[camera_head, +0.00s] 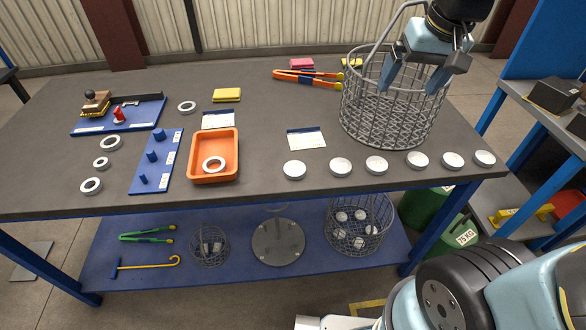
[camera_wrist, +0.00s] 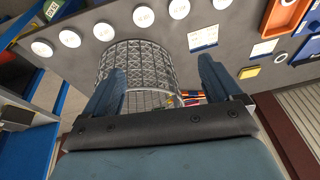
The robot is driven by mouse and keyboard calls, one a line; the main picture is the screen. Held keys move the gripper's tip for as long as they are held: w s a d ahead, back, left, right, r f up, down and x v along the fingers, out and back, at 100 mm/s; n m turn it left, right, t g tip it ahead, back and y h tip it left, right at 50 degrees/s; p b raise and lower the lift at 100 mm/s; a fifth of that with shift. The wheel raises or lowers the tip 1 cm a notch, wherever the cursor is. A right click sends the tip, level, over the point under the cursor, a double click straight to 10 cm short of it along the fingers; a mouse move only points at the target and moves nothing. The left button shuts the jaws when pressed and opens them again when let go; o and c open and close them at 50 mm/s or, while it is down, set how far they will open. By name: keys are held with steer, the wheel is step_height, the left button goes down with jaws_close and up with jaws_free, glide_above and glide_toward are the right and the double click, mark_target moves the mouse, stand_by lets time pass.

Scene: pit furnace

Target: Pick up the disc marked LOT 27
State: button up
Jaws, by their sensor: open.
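Several white discs lie in a row along the table's front edge: the leftmost disc (camera_head: 294,170), others to its right such as this disc (camera_head: 376,165), and the rightmost disc (camera_head: 484,158). The row also shows along the top of the wrist view, with one disc (camera_wrist: 143,16) near the middle. Any lettering is too small to read, so I cannot tell which disc is LOT 27. My gripper (camera_head: 412,82) is open and empty, above the wire basket and behind the disc row. Its two fingers show apart in the wrist view (camera_wrist: 162,70).
The tall wire basket (camera_head: 388,133) with a raised handle stands behind the right-hand discs. Left of it are a white card (camera_head: 306,138), an orange tray (camera_head: 233,165) holding a ring, and a blue peg board (camera_head: 152,178). Orange tongs (camera_head: 310,80) lie at the back.

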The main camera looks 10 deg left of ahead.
steer(key=w+a+f+n+g, duration=0.25)
steer(key=a+f, duration=0.35)
steer(key=a, duration=0.5)
steer(key=h, duration=0.2)
glide_above(295, 168)
step_height(295, 168, down, 8)
steer(key=r, duration=0.1)
steer(key=shift+n+g, duration=0.25)
steer(key=f, duration=0.8)
steer(key=shift+w+a+f, duration=0.1)
steer(key=shift+w+f, duration=0.15)
steer(key=shift+s+f, duration=0.2)
steer(key=shift+f, duration=2.55)
steer(key=shift+c, duration=0.2)
steer(key=c, duration=1.4)
